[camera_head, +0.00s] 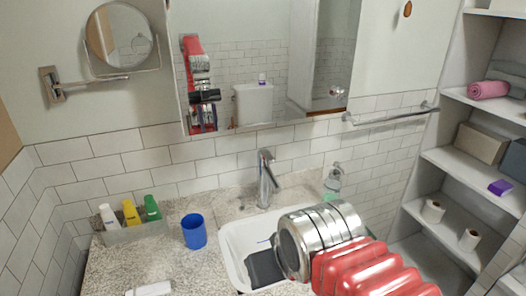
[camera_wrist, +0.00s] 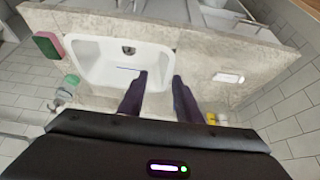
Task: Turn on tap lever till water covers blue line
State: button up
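The chrome tap (camera_head: 268,188) stands upright behind the white sink basin (camera_head: 232,262), its lever (camera_head: 265,155) at the top. I see no water stream. A short blue line marks the basin wall; it shows in the wrist view (camera_wrist: 127,69) inside the basin (camera_wrist: 95,65), near the dark drain (camera_wrist: 128,50). My gripper (camera_wrist: 160,76) is open and empty, its two dark fingers apart over the basin's edge. In the head view my dark gripper (camera_head: 266,268) is over the basin, in front of the tap and apart from it. The tap is not visible in the wrist view.
A blue cup (camera_head: 194,231) stands left of the basin, near a tray (camera_head: 135,232) of bottles. A soap dispenser (camera_head: 332,182) stands right of the tap. A sponge (camera_wrist: 48,45) lies on the counter. A mirror cabinet (camera_head: 265,65) hangs above; shelves (camera_head: 470,165) stand at right.

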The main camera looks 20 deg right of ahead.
jog(key=shift+o, duration=0.6)
jog(key=t, duration=1.2)
send_near(270, 156)
jog(key=shift+s+f, duration=0.15)
jog(key=shift+s, duration=0.6)
jog(key=shift+w+a, duration=0.1)
jog(key=w, duration=1.3)
jog(key=shift+w, duration=0.35)
jog(key=shift+c, duration=0.4)
